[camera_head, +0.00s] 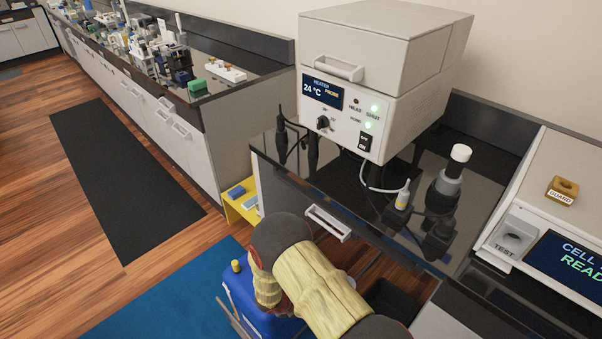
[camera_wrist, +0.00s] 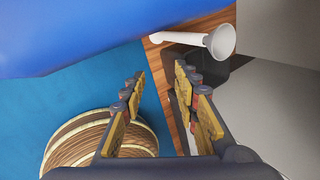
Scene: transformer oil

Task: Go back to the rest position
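My gripper (camera_wrist: 160,72) is open in the wrist view, its two fingers apart with nothing seen between them. In the head view my yellow-sleeved arm reaches down over the blue container at the bottom, and the gripper itself is hidden. The blue container (camera_head: 234,284) has a small yellow cap and stands on the floor in front of the bench. A large blue surface (camera_wrist: 90,30), probably the same container, fills the top left of the wrist view. A white funnel-shaped piece (camera_wrist: 221,42) lies beyond the fingertips, to their right.
A test unit (camera_head: 545,215) stands right. A striped round thing (camera_wrist: 75,140) lies lower left. Floor (camera_head: 50,190) is open left.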

